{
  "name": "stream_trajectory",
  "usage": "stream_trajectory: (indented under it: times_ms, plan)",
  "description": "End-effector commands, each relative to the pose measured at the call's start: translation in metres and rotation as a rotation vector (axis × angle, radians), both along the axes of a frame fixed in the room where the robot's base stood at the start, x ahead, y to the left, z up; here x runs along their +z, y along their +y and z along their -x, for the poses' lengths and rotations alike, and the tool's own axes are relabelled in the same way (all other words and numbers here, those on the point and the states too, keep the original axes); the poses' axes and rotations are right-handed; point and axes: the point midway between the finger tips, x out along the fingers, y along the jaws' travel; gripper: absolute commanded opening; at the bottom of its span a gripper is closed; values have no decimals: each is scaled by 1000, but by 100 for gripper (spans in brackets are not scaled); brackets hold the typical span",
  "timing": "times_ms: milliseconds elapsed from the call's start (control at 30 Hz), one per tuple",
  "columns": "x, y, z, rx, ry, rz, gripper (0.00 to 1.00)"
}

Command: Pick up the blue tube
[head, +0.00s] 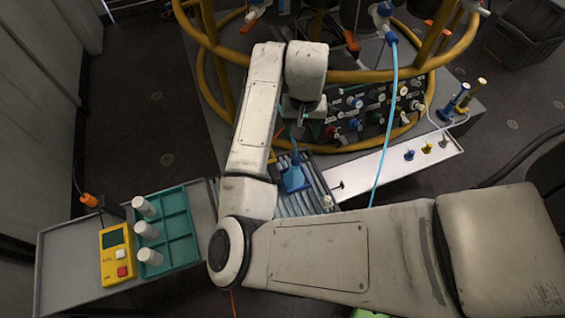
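A thin light-blue tube (386,110) hangs from a blue and white fitting (382,12) at the top of the yellow-railed frame. It runs down across the white tray, and its lower end passes out of sight behind my arm. A darker blue piece (295,178) with a narrow upright neck stands on the grey ribbed surface. My gripper (302,120) is above and beyond that blue piece, left of the light-blue tube and apart from it. The gripper is small and dark here, and its fingers are partly hidden, so its opening does not show clearly.
A panel of coloured connectors (375,108) lies right of my gripper, inside yellow rails (330,76). A long white tray (400,171) holds small coloured pieces. At left, a grey bench (68,255) carries a yellow meter (119,256) and a teal tray (181,228) with white cylinders.

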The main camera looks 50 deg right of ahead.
Motion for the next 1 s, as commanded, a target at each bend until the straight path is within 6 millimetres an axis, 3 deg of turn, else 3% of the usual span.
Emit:
stream_trajectory:
  times_ms: [167, 400, 667, 1000]
  plan:
    - [-13, 14, 0, -5, 15, -43, 58]
    - [-48, 13, 0, -5, 15, -41, 58]
    - [-67, 13, 1, -5, 13, -40, 58]
    - [-110, 12, 2, -6, 13, -38, 58]
